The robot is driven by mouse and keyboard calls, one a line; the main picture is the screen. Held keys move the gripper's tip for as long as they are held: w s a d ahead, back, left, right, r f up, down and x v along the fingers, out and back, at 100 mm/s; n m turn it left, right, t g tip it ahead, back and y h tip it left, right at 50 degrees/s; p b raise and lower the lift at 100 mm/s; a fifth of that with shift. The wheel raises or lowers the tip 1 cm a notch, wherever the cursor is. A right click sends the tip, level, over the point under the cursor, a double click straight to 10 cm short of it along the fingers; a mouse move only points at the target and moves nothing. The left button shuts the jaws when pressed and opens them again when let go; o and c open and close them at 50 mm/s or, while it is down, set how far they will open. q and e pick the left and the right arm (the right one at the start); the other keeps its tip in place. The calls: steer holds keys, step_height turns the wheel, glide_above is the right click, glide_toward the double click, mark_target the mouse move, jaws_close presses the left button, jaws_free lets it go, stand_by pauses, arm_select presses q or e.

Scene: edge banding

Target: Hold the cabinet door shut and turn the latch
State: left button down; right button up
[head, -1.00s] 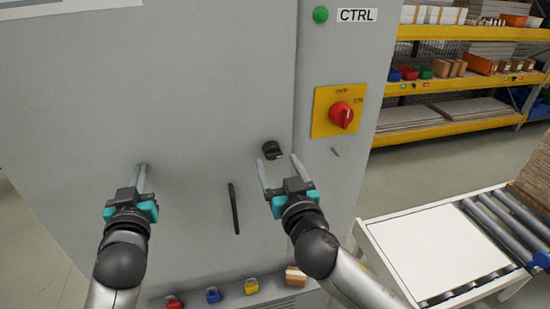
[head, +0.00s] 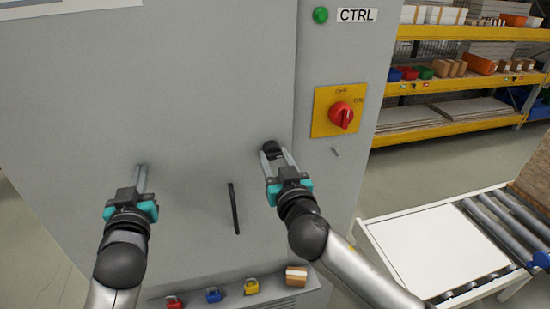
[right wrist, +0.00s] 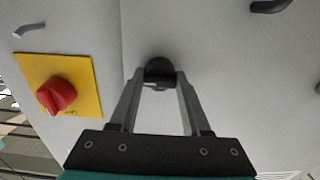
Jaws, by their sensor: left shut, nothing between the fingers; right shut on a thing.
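The grey cabinet door (head: 215,100) looks flush with the frame beside it. The black latch (head: 270,148) sits near the door's right edge. My right gripper (head: 273,160) is shut on the latch. In the right wrist view the latch (right wrist: 159,71) is between the fingertips (right wrist: 157,84). My left gripper (head: 141,168) is shut and empty, its fingertips at the door's surface on the left; whether they touch it is hard to tell. A black vertical handle (head: 234,208) is on the door between the two grippers.
A red rotary switch (head: 341,115) on a yellow plate and a green lamp (head: 320,15) are right of the door. A ledge below holds coloured padlocks (head: 213,295) and a small box (head: 296,275). A roller conveyor (head: 505,225) stands at right.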

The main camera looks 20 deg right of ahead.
jaws_close()
steer(key=shift+n, duration=0.3)
steer(key=n, duration=0.8)
steer(key=shift+n, duration=0.4)
steer(key=n, duration=0.4)
steer(key=shift+d+n, duration=0.1)
steer(key=shift+n, duration=0.2)
steer(key=shift+r+n, duration=0.1)
steer(key=shift+n, duration=1.8)
